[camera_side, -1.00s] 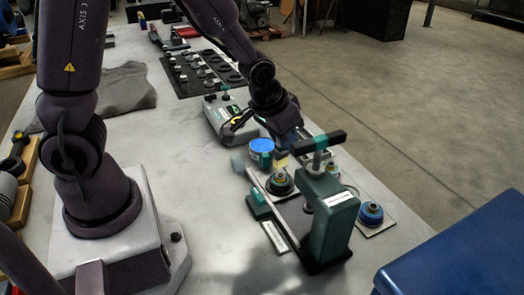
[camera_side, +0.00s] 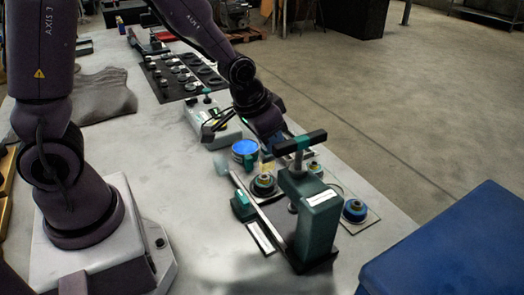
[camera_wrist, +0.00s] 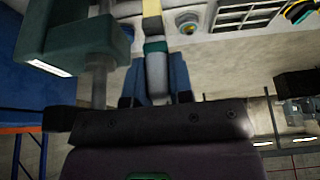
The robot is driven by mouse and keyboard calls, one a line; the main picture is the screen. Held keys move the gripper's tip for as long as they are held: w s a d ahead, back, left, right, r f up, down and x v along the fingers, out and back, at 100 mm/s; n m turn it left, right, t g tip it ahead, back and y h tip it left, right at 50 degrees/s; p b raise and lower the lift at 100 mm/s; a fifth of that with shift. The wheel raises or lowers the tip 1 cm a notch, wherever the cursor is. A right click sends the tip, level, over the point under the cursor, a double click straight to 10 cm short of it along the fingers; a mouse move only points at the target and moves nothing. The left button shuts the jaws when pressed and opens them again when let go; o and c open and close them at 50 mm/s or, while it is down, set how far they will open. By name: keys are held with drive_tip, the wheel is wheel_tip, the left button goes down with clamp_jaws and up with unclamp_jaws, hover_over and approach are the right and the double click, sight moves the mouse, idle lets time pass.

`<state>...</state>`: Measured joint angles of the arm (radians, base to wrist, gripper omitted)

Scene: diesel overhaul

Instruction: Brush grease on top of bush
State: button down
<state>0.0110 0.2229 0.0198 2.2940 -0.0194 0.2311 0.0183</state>
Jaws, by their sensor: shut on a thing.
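My gripper (camera_side: 268,138) is shut on the brush, whose grey handle (camera_wrist: 157,75) sits between the blue fingers in the wrist view. The brush has pale yellow bristles (camera_side: 267,163) pointing down in the side view. They are just above or touching the top of a dark bush with a brass-coloured centre (camera_side: 264,184); I cannot tell which. A tin with a blue top (camera_side: 244,148), perhaps the grease, stands just left of the brush. No grease can be made out on the bush or bristles.
A green press (camera_side: 316,222) with a black crossbar stands close in front of the bush. Another blue-based bush (camera_side: 354,208) lies to its right. A grey-green case (camera_side: 208,128) stands behind the tin. A blue box (camera_side: 450,245) fills the lower right.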

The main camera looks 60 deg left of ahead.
drive_tip(key=w+a+f+n+y, duration=0.1)
drive_tip(key=w+a+n, duration=0.15)
drive_tip(key=a, duration=0.55)
drive_tip(key=w+a+f+n+g+y, duration=0.1)
drive_tip(key=a+n, duration=0.3)
drive_tip(key=a, duration=0.3)
drive_tip(key=w+a+f+n+y, duration=0.1)
drive_tip(key=w+a+f+n, duration=0.15)
drive_tip(key=a, duration=0.55)
drive_tip(key=shift+s+d+f, duration=0.1)
drive_tip(key=shift+s+f, duration=0.05)
drive_tip(key=shift+f, duration=1.1)
drive_tip(key=shift+s+d+f, duration=0.1)
drive_tip(key=shift+s+f, duration=0.05)
drive_tip(key=shift+f, duration=1.05)
drive_tip(key=shift+f, duration=0.6)
wheel_tip(320, 180, up, 7)
